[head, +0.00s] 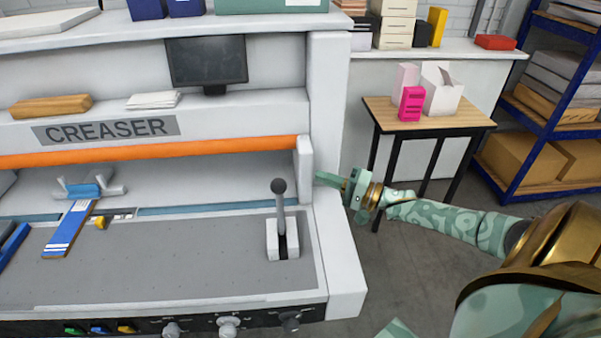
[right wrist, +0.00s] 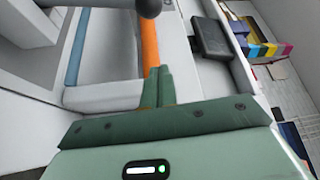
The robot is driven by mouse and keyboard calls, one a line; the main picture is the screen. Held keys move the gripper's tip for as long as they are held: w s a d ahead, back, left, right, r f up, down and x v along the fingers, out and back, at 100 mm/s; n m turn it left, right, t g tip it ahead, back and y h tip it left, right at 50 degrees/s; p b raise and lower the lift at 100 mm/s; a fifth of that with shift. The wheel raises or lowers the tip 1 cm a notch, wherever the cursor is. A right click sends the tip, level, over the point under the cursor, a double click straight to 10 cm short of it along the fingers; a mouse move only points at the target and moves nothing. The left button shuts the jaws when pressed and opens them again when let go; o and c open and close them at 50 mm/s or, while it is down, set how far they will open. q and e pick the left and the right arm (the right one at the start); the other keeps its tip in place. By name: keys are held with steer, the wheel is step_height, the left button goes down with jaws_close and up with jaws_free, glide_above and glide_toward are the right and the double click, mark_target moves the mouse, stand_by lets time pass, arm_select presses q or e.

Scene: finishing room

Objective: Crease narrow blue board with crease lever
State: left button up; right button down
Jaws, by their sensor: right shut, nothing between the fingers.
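A narrow blue board (head: 68,232) with white stripes lies on the grey bed of the creaser, its far end at a grey winged piece with a blue middle (head: 85,190). The crease lever (head: 281,212) stands upright in a white slotted block at the right of the bed, with a dark round knob. The knob (right wrist: 149,7) also shows at the top of the right wrist view. My right gripper (head: 322,178) is shut and empty, right of the lever and apart from it, by the machine's right post. Its closed fingers (right wrist: 158,86) show in the right wrist view. My left gripper is out of view.
Another blue piece (head: 14,243) lies at the left edge of the bed. A small yellow piece (head: 101,222) sits beside the board. Knobs and coloured buttons line the front panel. A small table (head: 432,112) with boxes and a blue shelf rack stand at right.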

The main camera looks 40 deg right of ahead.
mark_target(280, 208)
steer(key=x, duration=1)
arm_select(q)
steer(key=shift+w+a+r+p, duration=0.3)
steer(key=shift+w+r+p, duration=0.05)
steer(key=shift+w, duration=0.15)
arm_select(e)
steer(key=s+a, duration=0.1)
steer(key=s+a+f, duration=0.1)
steer(key=s, duration=0.1)
steer(key=shift+s+a, duration=0.15)
steer(key=shift+s, duration=0.1)
